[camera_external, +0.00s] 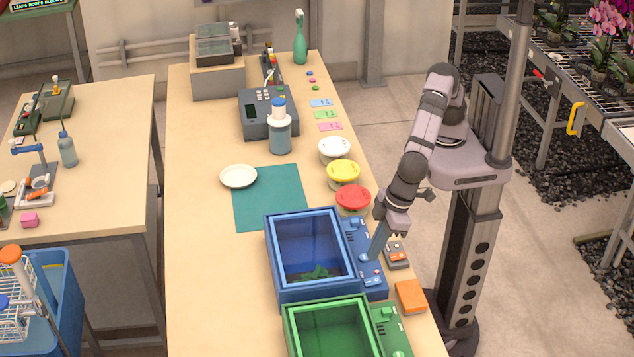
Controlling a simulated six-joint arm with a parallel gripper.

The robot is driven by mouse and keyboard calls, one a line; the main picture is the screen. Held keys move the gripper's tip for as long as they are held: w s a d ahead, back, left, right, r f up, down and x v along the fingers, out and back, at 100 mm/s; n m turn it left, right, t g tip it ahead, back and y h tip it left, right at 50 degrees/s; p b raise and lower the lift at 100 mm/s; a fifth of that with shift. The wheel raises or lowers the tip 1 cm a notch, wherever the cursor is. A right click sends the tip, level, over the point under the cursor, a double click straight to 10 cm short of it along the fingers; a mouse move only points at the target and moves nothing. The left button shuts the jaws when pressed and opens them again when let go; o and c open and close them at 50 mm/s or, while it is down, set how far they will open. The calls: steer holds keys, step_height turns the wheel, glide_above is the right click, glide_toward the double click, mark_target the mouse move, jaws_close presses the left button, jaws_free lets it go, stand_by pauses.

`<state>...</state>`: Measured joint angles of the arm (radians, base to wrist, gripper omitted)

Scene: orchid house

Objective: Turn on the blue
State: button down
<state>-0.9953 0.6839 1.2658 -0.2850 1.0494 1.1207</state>
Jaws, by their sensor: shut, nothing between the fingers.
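The blue tank (268,262) is an open box at the near part of the bench, with some green leaves (317,272) on its dark floor. Its blue control panel (372,283) runs along its right side and carries small buttons and a knob. My gripper (372,256) points down over this panel from the right, its closed fingers at or just above the panel's middle. Nothing shows between the fingers. I cannot tell whether the tips touch the panel. Part of the panel is hidden behind the fingers.
A green tank (293,333) with its own panel (392,338) stands close in front. An orange block (410,296) and a small grey-orange device (397,255) lie to the right. Jars with red (353,197), yellow (343,171) and white (334,148) lids stand behind. A teal mat (285,213) lies behind the tank.

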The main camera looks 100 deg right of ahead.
step_height(320, 180, up, 7)
steer(key=shift+s+f+b, duration=0.2)
steer(key=shift+s+b, duration=0.05)
steer(key=shift+b, duration=0.2)
steer(key=w+d+f+g, duration=0.1)
steer(key=w+d+f, duration=0.1)
steer(key=d, duration=1)
steer(key=w+d+f+g, duration=0.1)
steer(key=d+f, duration=0.2)
steer(key=d, duration=0.8)
steer(key=shift+g, duration=0.4)
steer(key=s+d+f, duration=0.1)
steer(key=d, duration=0.3)
steer(key=s+d+f, duration=0.1)
steer(key=s+d, duration=0.1)
steer(key=d, duration=0.2)
steer(key=s+d+f, duration=0.1)
steer(key=s+d, duration=0.1)
steer(key=d, duration=0.1)
steer(key=shift+s+d, duration=0.1)
steer(key=shift+d, duration=0.3)
steer(key=s+d+f, duration=0.4)
steer(key=s+d, duration=0.4)
steer(key=s, duration=0.2)
steer(key=shift+s+f+g, duration=0.15)
steer(key=shift+f+g, duration=0.15)
